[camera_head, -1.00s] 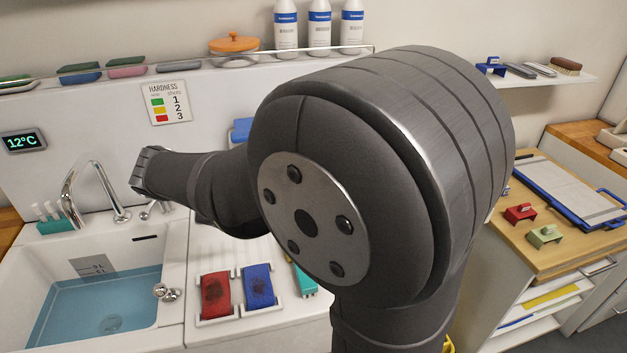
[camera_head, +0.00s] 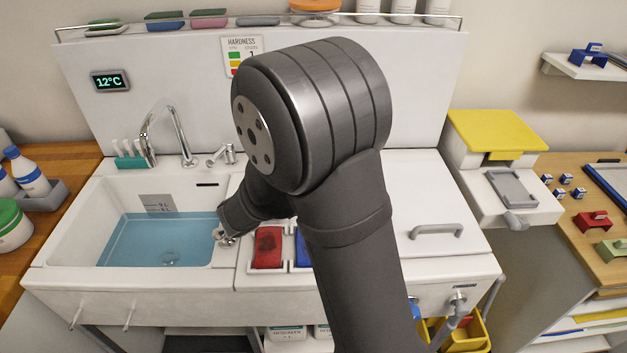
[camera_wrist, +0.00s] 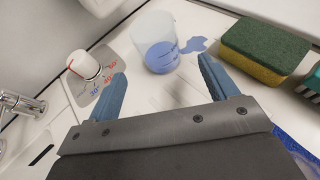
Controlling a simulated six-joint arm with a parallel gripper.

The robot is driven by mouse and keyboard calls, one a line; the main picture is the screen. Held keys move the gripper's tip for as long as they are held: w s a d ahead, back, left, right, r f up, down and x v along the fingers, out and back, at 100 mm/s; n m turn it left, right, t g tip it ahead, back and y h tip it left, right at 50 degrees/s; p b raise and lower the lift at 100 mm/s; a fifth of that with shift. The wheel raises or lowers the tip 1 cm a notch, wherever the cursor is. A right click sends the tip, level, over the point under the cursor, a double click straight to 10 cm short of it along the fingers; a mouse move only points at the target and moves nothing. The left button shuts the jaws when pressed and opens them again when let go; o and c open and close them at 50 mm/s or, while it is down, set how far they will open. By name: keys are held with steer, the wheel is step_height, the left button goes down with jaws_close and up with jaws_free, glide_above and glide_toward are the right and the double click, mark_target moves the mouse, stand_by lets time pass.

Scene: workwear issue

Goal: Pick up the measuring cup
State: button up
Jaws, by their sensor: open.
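The measuring cup (camera_wrist: 157,42) shows at the top middle of the wrist view. It is clear, with blue liquid low inside and blue markings on its side. It stands upright on the white worktop. My gripper (camera_wrist: 162,72) is open and empty. Its two blue fingers point toward the cup, one to each side in the picture, with the cup beyond their tips and apart from them. In the head view my arm fills the middle, and I see neither the cup nor the gripper there.
A green and yellow sponge (camera_wrist: 264,50) is at the right, a white temperature knob (camera_wrist: 84,64) at the left. The head view shows the water-filled sink (camera_head: 155,240), its tap (camera_head: 150,130) and a red pad (camera_head: 267,247) beside my arm.

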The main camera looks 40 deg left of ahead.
steer(key=x, duration=0.8)
steer(key=shift+w, duration=0.2)
steer(key=c, duration=1.2)
steer(key=shift+o, duration=0.2)
steer(key=shift+r, duration=0.3)
steer(key=shift+r, duration=1.45)
steer(key=shift+s+d+r, duration=0.1)
steer(key=shift+s+d, duration=0.05)
steer(key=shift+s, duration=0.05)
steer(key=s+d, duration=2.2)
steer(key=shift+s+d, duration=0.1)
